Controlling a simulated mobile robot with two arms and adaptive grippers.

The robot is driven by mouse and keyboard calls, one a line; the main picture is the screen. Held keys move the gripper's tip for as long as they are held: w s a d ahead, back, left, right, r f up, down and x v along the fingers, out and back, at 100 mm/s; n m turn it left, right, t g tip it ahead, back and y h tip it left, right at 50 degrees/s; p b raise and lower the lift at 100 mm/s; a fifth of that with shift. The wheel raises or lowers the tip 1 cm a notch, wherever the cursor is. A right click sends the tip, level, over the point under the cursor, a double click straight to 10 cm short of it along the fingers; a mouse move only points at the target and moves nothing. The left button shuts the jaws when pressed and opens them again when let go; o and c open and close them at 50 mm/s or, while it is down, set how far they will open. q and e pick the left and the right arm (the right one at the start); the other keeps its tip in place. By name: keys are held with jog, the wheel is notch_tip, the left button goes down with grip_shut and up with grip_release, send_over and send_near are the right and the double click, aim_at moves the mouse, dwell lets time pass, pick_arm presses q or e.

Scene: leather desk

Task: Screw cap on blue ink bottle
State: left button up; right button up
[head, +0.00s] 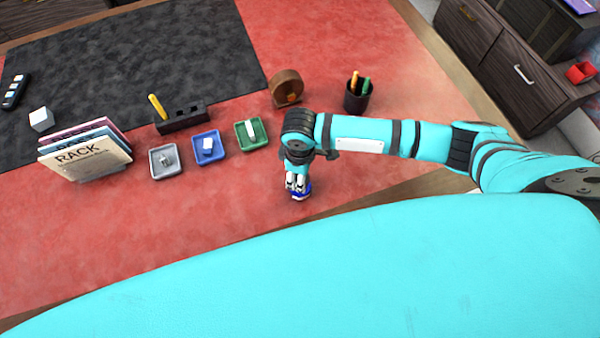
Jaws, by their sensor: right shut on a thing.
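My right gripper (298,184) points down at the red desk top, near its front edge. It is shut on a small dark blue thing (306,190), which shows at and just below the fingertips. This looks like the blue ink bottle or its cap. The fingers cover most of it, so I cannot tell cap from bottle or whether a cap is seated. No other blue bottle shows on the desk. My left gripper is not in view.
Behind stand a grey tray (153,170), a blue tray (198,157) and a green tray (240,144), each with a small item. A round wooden object (286,88) and a pen cup (356,101) stand near my right arm. A rack (84,168) stands left. The front-left desk is clear.

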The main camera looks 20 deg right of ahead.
jog(key=shift+f, duration=0.35)
dwell(0.5)
jog(key=shift+f+p, duration=0.35)
jog(key=shift+p, duration=0.2)
dwell(0.9)
jog(key=o, duration=0.9)
jog(key=shift+r, duration=0.2)
notch_tip(320, 180, up, 12)
jog(key=shift+f, duration=0.2)
